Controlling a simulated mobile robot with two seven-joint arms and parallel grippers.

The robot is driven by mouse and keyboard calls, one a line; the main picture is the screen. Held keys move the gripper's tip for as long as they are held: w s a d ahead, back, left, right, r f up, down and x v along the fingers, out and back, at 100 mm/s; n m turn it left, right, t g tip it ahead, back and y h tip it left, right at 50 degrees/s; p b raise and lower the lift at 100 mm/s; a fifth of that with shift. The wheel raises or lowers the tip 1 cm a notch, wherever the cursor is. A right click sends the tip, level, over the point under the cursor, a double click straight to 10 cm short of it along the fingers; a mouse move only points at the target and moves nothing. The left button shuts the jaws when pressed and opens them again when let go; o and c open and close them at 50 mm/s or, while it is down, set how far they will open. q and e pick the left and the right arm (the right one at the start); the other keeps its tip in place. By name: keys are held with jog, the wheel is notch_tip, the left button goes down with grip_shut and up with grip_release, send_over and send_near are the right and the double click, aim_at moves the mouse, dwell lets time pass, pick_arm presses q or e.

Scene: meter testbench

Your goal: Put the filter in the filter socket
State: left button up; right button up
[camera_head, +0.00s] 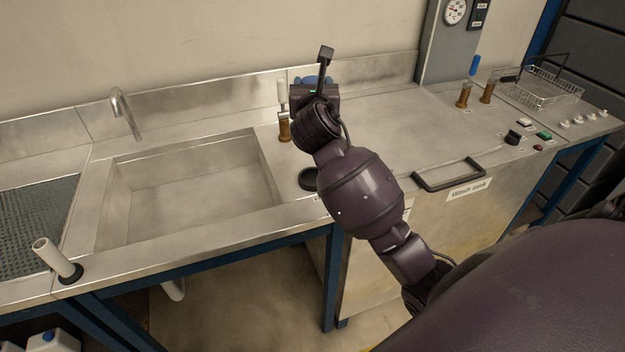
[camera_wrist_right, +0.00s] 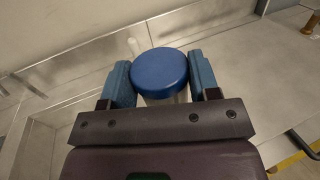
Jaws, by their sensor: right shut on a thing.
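My right gripper (camera_head: 313,86) is over the counter just right of the sink, mostly hidden behind its own wrist in the head view. In the right wrist view, its two blue fingers (camera_wrist_right: 160,80) are shut on a piece with a round blue cap (camera_wrist_right: 160,70) and a pale body below, which I take to be the filter. Only the cap's top and a little of the body show. I cannot tell for certain which fitting is the filter socket. A brown fitting with a white top (camera_head: 284,112) stands upright beside the gripper. My left gripper is not in view.
A sink (camera_head: 190,185) lies to the left. A dark ring (camera_head: 308,178) sits on the counter near its front edge. Two more brown fittings (camera_head: 464,94) and a wire basket (camera_head: 540,88) stand at right. A black handle (camera_head: 450,175) lies along the front. A white tube (camera_head: 55,257) stands at left.

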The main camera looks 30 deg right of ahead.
notch_tip(320, 180, down, 20)
jog(key=b, duration=0.6)
jog(key=shift+r, duration=0.2)
jog(key=shift+f, duration=0.2)
jog(key=shift+r, duration=0.2)
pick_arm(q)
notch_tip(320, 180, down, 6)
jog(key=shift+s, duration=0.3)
pick_arm(e)
jog(key=shift+f, duration=0.15)
jog(key=o, duration=0.9)
jog(key=shift+c, duration=0.2)
jog(key=shift+o, duration=0.7)
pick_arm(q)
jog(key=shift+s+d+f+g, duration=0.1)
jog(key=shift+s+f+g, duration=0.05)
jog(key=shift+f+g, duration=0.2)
